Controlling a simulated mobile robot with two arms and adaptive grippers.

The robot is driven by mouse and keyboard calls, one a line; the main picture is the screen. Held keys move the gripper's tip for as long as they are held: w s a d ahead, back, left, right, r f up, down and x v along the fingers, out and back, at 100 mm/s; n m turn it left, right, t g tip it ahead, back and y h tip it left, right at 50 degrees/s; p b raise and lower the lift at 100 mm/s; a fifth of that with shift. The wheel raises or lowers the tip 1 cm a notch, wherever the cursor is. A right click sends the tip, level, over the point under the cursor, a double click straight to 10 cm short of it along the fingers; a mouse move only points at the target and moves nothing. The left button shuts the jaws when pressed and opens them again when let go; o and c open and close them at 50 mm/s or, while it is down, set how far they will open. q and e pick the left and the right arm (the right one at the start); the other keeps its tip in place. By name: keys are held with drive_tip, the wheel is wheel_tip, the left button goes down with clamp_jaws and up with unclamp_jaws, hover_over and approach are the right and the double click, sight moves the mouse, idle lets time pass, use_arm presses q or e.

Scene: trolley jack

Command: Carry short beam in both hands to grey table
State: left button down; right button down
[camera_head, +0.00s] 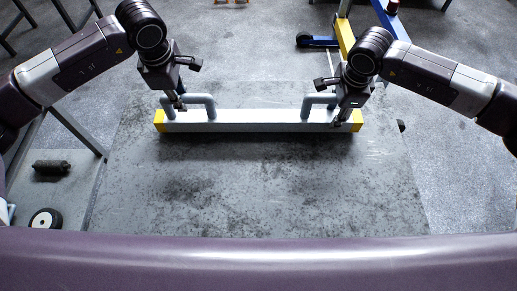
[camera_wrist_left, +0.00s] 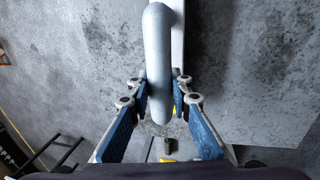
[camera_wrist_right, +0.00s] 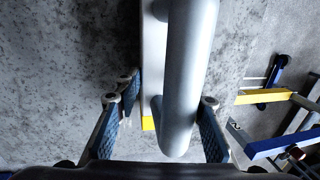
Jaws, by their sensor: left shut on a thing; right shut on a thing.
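The short beam (camera_head: 255,121) is a long pale grey bar with yellow ends and two grey loop handles. It lies crosswise and level in the head view, over a stained grey surface, perhaps the grey table (camera_head: 250,190); whether it touches is unclear. My left gripper (camera_head: 179,104) is shut on the left handle (camera_head: 210,105), which runs between its blue-padded fingers in the left wrist view (camera_wrist_left: 158,60). My right gripper (camera_head: 338,121) is shut on the right handle (camera_head: 306,106), which runs between its fingers in the right wrist view (camera_wrist_right: 187,75). The finger contacts are partly hidden.
A blue and yellow wheeled frame (camera_head: 346,38) stands behind the right handle. At left are a dark cylindrical part (camera_head: 51,167) and a white-hubbed wheel (camera_head: 46,218). The stained surface in front of the beam is clear.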

use_arm(q)
drive_tip(key=shift+w+f+b, duration=0.1)
drive_tip(key=shift+f+b, duration=0.5)
drive_tip(key=shift+f, duration=0.05)
use_arm(e)
drive_tip(key=shift+f, duration=0.65)
use_arm(q)
drive_tip(key=c, duration=2.2)
unclamp_jaws()
drive_tip(key=shift+f, duration=0.2)
use_arm(e)
drive_tip(key=c, duration=1.7)
unclamp_jaws()
drive_tip(key=shift+f, duration=0.2)
drive_tip(key=shift+c, duration=0.2)
use_arm(q)
drive_tip(key=o, duration=0.4)
drive_tip(key=shift+r, duration=0.15)
use_arm(e)
drive_tip(key=o, duration=0.5)
drive_tip(key=shift+s+r, duration=0.1)
drive_tip(key=shift+r, duration=0.05)
use_arm(q)
drive_tip(key=shift+o, duration=0.2)
drive_tip(key=shift+s, duration=0.2)
